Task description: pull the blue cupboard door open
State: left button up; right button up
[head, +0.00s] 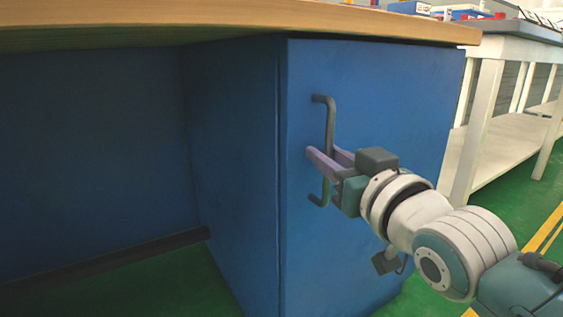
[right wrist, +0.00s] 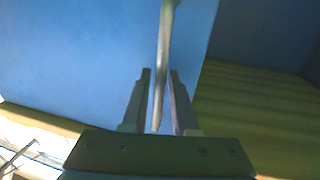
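The blue cupboard door (head: 375,90) is under the wooden tabletop and looks closed. Its dark upright bar handle (head: 330,115) is near the door's left edge. My right gripper (head: 322,153) is at the lower half of the handle, with its purple fingers reaching to either side of the bar. In the right wrist view, the handle (right wrist: 164,45) runs between the two fingers (right wrist: 160,75), with a narrow gap showing on each side, so the gripper is open around it. My left gripper is not in view.
The wooden tabletop (head: 200,18) overhangs the cupboard. An open knee space with a dark lower bar (head: 110,262) lies left of the cupboard. A white-legged bench (head: 490,110) stands at the right.

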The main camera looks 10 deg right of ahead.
grip_shut()
dwell(1.4)
